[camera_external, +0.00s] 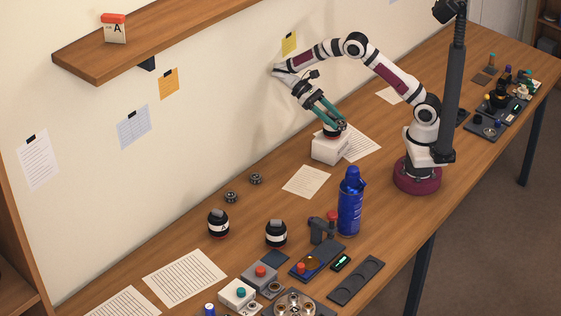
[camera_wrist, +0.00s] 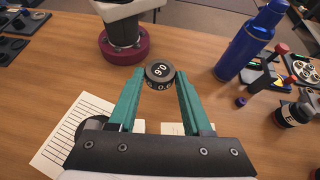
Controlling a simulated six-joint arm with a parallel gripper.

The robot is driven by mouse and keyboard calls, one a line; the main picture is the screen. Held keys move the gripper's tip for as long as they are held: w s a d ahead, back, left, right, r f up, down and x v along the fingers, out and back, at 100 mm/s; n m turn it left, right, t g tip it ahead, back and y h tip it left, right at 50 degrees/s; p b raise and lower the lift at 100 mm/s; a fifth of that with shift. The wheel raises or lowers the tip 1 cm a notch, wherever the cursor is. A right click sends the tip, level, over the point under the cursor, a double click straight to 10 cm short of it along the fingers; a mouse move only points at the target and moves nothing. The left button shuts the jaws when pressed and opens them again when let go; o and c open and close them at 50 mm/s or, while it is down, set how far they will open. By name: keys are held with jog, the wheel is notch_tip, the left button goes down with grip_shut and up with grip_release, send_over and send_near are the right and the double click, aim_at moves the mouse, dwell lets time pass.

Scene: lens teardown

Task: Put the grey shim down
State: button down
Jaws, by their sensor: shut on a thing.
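My gripper (camera_wrist: 160,78) has its two green fingers shut on a small round dark-grey piece with white figures on its top, which I take to be the grey shim (camera_wrist: 160,71). In the external view my gripper (camera_external: 339,124) points down over a white box (camera_external: 327,151) near the wall. A dark round thing with a red band shows at the top of the box, right by the fingertips. I cannot tell whether the shim touches it. The box is not clearly visible in the wrist view.
Paper sheets (camera_external: 306,181) lie around the box. Two black jars (camera_external: 218,224) (camera_external: 276,234), two small rings (camera_external: 230,197) (camera_external: 255,179) and several trays (camera_external: 356,280) lie left and front. Wood between box and bottle is mostly clear.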

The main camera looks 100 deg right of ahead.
jog(key=s+d+f+n+t+h, duration=0.1)
jog(key=d+f+n+t+h, duration=0.1)
jog(key=d+n+h, duration=1.45)
jog(key=w+a+f+n+t+h, duration=0.1)
jog(key=w+a+f+n+t, duration=0.2)
jog(key=w+a+f, duration=0.1)
jog(key=w+a+f+n+t+h, duration=0.1)
jog(key=w+a+f+n+t, duration=0.2)
jog(key=w, duration=0.4)
jog(key=w+a+f+n+t+h, duration=0.1)
jog(key=w+a+f+n+t, duration=0.3)
jog(key=w+a+f+n, duration=0.1)
jog(key=shift+w+a+f+n+h, duration=0.1)
jog(key=shift+w+a+n+h, duration=0.15)
jog(key=shift+w+a, duration=0.4)
jog(key=f, duration=0.4)
jog(key=shift+w+a+f, duration=0.1)
jog(key=shift+a+f, duration=0.05)
jog(key=shift+a, duration=0.05)
jog(key=shift+c, duration=1.7)
grip_release()
